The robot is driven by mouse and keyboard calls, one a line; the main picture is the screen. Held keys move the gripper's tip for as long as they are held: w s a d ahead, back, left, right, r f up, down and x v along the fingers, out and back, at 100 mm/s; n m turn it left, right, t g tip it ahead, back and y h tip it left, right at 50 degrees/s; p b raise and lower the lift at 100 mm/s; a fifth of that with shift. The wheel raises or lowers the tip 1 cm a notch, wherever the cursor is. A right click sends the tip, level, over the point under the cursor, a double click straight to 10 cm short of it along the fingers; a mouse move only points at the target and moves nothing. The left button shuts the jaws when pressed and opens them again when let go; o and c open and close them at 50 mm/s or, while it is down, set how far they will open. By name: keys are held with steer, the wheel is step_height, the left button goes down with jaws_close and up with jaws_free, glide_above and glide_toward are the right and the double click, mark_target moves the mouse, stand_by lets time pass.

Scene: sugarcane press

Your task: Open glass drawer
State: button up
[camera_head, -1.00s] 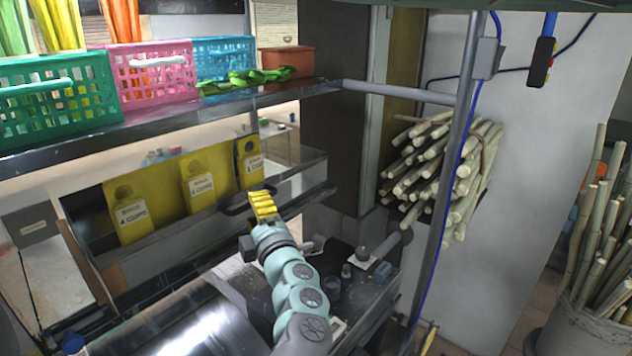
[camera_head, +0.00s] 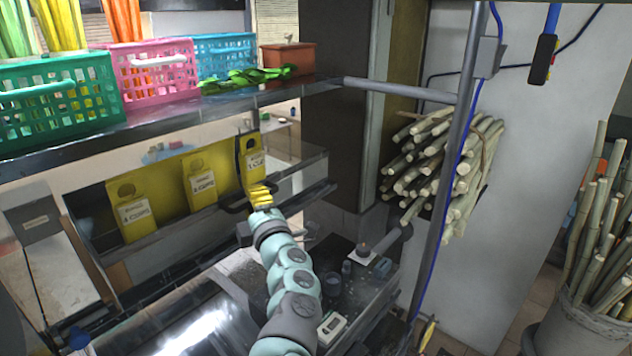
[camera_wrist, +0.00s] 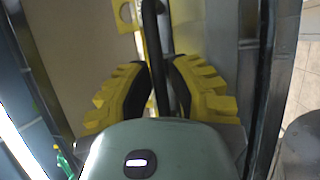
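The glass drawer (camera_head: 302,182) is a long clear-fronted compartment under the shelf. A dark bar handle (camera_head: 318,194) runs along its front. It also shows in the wrist view as a dark bar (camera_wrist: 152,28). My gripper (camera_head: 259,196) has yellow fingers with black pads and is at the handle. In the wrist view, the fingers of my gripper (camera_wrist: 160,72) lie on both sides of the bar, with their tips close against it. My gripper looks shut on the handle.
Green (camera_head: 60,98), pink (camera_head: 155,70) and blue (camera_head: 222,58) baskets stand on the shelf above. A grey post (camera_head: 458,150) rises to the right, with sugarcane bundles (camera_head: 440,165) behind it. A dark counter (camera_head: 345,290) lies below.

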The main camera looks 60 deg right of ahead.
jaws_close()
steer(key=shift+s, duration=0.1)
steer(key=shift+s, duration=0.1)
